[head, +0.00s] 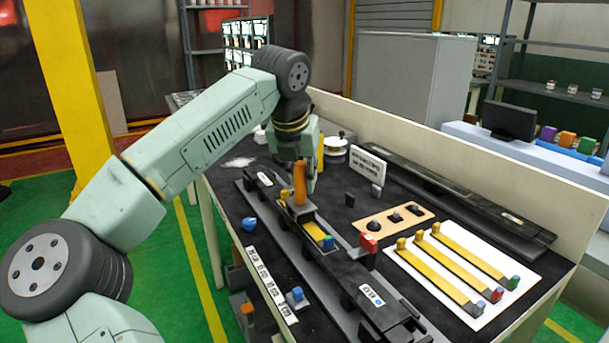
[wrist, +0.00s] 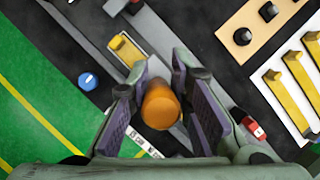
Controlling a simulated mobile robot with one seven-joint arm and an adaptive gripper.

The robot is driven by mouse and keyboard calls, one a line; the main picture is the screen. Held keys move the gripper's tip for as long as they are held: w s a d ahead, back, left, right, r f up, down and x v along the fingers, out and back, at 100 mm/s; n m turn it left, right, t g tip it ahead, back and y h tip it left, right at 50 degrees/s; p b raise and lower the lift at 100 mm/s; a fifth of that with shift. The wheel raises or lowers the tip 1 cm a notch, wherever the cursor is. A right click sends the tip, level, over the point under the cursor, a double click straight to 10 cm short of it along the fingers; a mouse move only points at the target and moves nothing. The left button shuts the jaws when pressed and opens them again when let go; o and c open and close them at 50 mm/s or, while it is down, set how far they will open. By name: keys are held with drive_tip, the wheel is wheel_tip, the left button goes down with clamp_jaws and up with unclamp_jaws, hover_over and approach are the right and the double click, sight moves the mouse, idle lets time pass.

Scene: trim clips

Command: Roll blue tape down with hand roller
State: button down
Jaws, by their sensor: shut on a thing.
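My gripper (head: 301,170) is shut on the orange handle of the hand roller (head: 300,187). In the wrist view the round end of the roller's handle (wrist: 161,106) sits between the two purple-padded fingers (wrist: 160,100). The roller stands about upright over the yellow strip on the dark rail. The blue tape (head: 328,242) shows as a small blue patch at the near end of that strip. The roller's lower end is hard to make out, so I cannot tell whether it touches the strip. In the wrist view the fingers hide most of the tape area.
A red block (head: 368,243) stands close right of the rail. A white board (head: 420,270) holds yellow strips with coloured ends. A wooden board (head: 394,217) with black knobs lies behind it. A blue knob (head: 249,224) sits left of the rail. Bare black mat separates these.

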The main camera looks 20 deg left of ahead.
drive_tip(key=shift+w+a+f+p, duration=0.2)
drive_tip(key=shift+w+a+p, duration=0.5)
drive_tip(key=shift+w+a, duration=0.2)
drive_tip(key=shift+a, duration=0.1)
drive_tip(key=shift+f, duration=0.1)
idle(0.3)
